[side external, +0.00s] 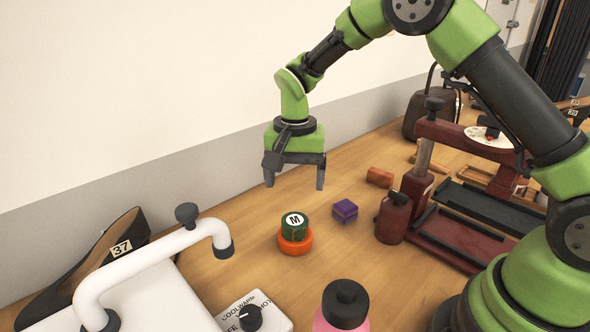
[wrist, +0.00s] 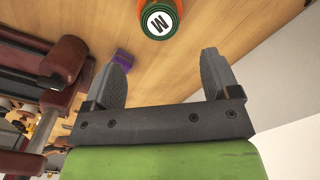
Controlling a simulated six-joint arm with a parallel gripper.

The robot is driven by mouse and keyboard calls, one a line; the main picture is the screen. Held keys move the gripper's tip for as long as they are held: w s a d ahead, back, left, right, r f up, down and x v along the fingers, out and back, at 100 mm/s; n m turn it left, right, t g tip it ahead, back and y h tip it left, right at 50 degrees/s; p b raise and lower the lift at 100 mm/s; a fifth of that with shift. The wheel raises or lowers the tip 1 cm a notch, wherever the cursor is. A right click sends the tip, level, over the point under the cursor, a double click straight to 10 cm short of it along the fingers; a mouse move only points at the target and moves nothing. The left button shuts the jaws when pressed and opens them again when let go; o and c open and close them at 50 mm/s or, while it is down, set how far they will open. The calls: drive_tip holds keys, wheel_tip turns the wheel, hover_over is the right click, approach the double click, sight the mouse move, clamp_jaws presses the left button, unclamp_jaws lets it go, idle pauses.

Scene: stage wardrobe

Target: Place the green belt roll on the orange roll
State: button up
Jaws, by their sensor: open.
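The green belt roll (side external: 294,225) sits on top of the orange roll (side external: 295,245) on the wooden table, in the middle of the side view. The green roll has a white top with a letter M. In the wrist view the green roll (wrist: 160,20) shows at the top edge, with a bit of the orange roll (wrist: 144,12) around it. My gripper (side external: 295,185) is open and empty. It hangs above the table, higher than the rolls and apart from them. In the wrist view its two fingers (wrist: 164,82) are spread wide with nothing between them.
A dark red press (side external: 450,235) stands farther right. A white tap-like arm (side external: 150,262), a dial box (side external: 255,315) and a pink bottle (side external: 343,308) are in front.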

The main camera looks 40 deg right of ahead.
drive_tip(key=s+r+n+t+y, duration=0.1)
drive_tip(key=s+r+t, duration=0.1)
drive_tip(key=s+r, duration=0.35)
drive_tip(key=s+r+n+t, duration=0.1)
drive_tip(key=s+r+n, duration=0.15)
drive_tip(key=r, duration=0.65)
drive_tip(key=s+r+n+t+y, duration=0.1)
drive_tip(key=s+t, duration=0.3)
drive_tip(key=s, duration=1)
drive_tip(key=shift+s+r+n, duration=0.4)
drive_tip(key=shift+r+n, duration=0.35)
drive_tip(key=shift+r, duration=0.1)
